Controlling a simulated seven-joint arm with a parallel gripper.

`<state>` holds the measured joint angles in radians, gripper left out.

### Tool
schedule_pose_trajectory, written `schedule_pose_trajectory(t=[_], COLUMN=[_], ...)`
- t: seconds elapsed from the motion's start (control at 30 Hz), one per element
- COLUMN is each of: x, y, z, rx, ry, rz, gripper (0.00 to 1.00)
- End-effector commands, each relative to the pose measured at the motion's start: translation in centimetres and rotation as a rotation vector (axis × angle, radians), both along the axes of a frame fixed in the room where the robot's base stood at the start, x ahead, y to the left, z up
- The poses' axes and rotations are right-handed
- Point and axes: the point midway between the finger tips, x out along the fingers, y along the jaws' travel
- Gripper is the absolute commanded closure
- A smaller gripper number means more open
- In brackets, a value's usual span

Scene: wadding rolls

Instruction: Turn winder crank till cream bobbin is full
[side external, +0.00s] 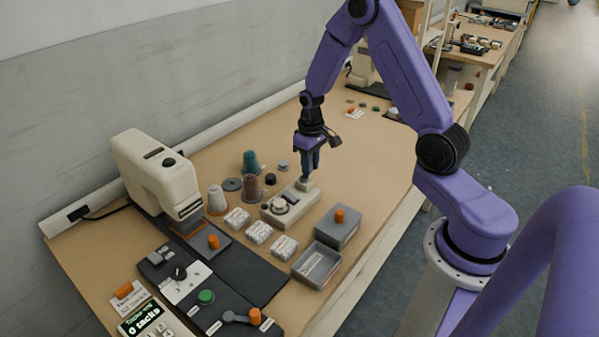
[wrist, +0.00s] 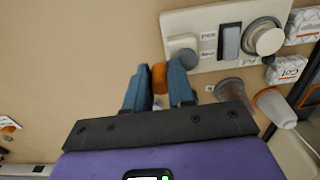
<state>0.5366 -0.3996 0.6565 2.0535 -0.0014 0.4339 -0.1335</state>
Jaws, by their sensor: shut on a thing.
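The winder is a beige block (side external: 283,212) in the middle of the table, below my gripper (side external: 309,172). In the wrist view the winder (wrist: 205,19) has a grey round crank hub (wrist: 181,46) at its near left end. A small orange crank knob (wrist: 159,77) sits between the blue fingers of my gripper (wrist: 160,88), which are shut on it. The knob is hidden in the side view. A pale round cream bobbin (wrist: 267,38) is at the winder's other end; it also shows in the side view (side external: 278,205). I cannot tell how much thread it holds.
Teal (side external: 249,161) and brown (side external: 251,189) cones stand left of the winder. White labelled packs (side external: 259,232), a lidded grey box (side external: 338,238) and an open grey tray (side external: 302,267) lie in front. A cream sewing machine (side external: 155,172) stands left.

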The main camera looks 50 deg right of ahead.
Motion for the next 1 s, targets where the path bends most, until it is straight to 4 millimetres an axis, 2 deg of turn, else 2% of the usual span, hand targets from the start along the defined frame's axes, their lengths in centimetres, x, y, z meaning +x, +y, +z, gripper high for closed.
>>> schedule_pose_trajectory(t=[0.37,0.6,1.0], x=[-0.5,-2.0,-2.2], y=[0.4,0.9,1.3], z=[-0.1,-0.1,0.0], rx=[0.002,0.002,0.001], ry=[0.006,0.003,-0.003], rz=[0.006,0.008,0.011], gripper=[0.94,0.94,0.94])
